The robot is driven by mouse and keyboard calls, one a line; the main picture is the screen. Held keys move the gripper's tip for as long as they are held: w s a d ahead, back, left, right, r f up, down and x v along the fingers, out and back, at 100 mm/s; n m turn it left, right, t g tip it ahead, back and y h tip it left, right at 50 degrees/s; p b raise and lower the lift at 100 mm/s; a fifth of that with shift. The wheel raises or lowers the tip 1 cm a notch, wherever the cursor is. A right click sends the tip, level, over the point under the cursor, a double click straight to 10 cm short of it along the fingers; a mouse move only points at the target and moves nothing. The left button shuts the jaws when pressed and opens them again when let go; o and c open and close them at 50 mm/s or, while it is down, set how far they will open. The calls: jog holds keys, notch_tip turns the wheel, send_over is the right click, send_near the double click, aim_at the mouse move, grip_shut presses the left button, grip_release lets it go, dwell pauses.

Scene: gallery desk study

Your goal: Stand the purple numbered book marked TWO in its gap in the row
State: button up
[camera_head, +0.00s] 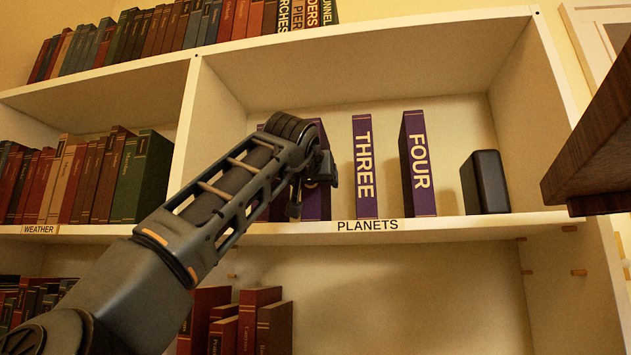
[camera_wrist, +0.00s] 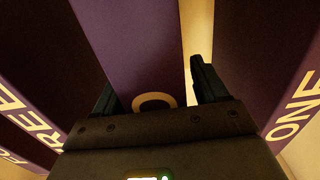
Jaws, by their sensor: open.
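The purple book TWO (camera_head: 316,205) stands upright on the shelf between its neighbours, mostly hidden behind my gripper; only part of its spine shows. In the wrist view its purple spine (camera_wrist: 135,50) fills the middle, with a gold letter O low on it. My gripper (camera_wrist: 155,85) is open at this spine, one finger on each side. A bright gap shows between the spine and the right finger; the left finger is close to the book, contact unclear. THREE (camera_head: 364,165) and FOUR (camera_head: 418,165) stand to the right. ONE (camera_wrist: 292,110) shows at right in the wrist view.
A black bookend (camera_head: 485,182) stands right of FOUR. The PLANETS label (camera_head: 367,225) is on the shelf edge. A shelf divider (camera_head: 186,125) is left of the row. A dark wooden edge (camera_head: 590,140) juts in at right. Free shelf lies between THREE, FOUR and the bookend.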

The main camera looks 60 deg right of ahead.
jog(key=shift+r, duration=0.15)
jog(key=b+v, duration=0.1)
jog(key=v, duration=1.1)
jog(key=shift+b, duration=0.35)
